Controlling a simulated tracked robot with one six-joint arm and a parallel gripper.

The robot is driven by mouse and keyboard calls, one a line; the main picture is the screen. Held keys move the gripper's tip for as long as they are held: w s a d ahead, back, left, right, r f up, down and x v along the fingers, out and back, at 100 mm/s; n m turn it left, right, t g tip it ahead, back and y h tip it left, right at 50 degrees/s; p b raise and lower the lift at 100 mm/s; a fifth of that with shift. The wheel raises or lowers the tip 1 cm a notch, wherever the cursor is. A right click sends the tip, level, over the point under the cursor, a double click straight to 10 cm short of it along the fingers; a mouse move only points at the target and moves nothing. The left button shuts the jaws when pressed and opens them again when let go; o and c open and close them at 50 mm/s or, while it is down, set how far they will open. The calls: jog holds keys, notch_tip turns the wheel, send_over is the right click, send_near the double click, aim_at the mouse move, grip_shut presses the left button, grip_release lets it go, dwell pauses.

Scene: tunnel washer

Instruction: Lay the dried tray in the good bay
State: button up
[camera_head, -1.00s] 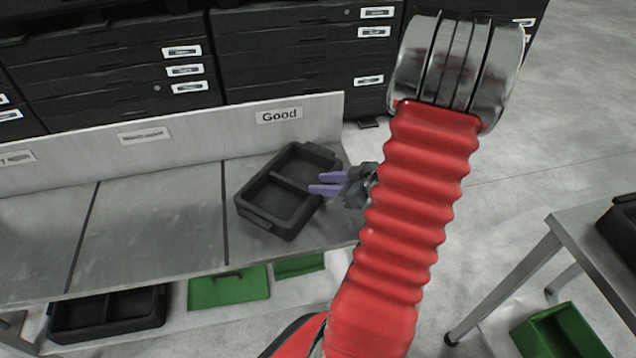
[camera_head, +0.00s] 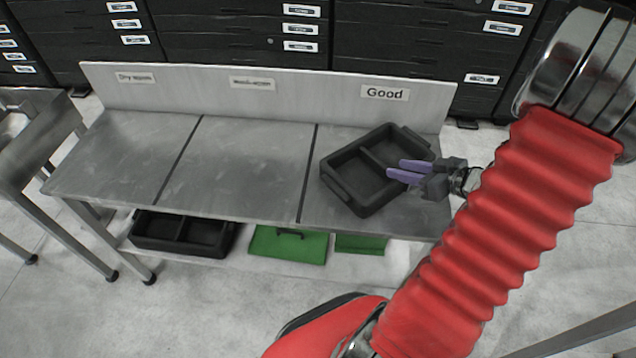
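The black two-compartment tray (camera_head: 342,190) sits at a skew in the right-hand bay of the grey bench (camera_head: 250,165), below the "Good" label (camera_head: 385,93). It looks flat on the bench top. My gripper (camera_head: 394,168), with two purple fingers, is over the right side of the tray, pointing left. The fingers show a gap between them, and both are visible along their length. I cannot tell whether the fingertips touch the tray. The inside of the tray looks empty.
The left bay, labelled "Dry again" or similar, and the middle bay are bare. Another black tray (camera_head: 185,233) and green lids (camera_head: 288,245) are on the lower shelf. A backboard (camera_head: 190,92) runs behind the bays, with dark drawer cabinets (camera_head: 235,30) behind it. Another table (camera_head: 30,150) stands at left.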

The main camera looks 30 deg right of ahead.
jog(key=a+r+n+g+y, duration=0.1)
jog(key=a+r+g, duration=0.25)
jog(key=a, duration=0.75)
jog(key=a+r+g+y, duration=0.1)
jog(key=a+r+g, duration=0.3)
jog(key=a, duration=0.7)
jog(key=s+a+r+m+t+h, duration=0.1)
jog(key=s+a+r+m+h, duration=0.2)
jog(key=r, duration=0.8)
jog(key=s+a+h, duration=0.2)
jog(key=s+a, duration=0.2)
jog(key=a, duration=0.1)
jog(key=shift+a, duration=0.4)
jog(key=shift+s+f+t, duration=0.1)
jog(key=shift+t, duration=0.15)
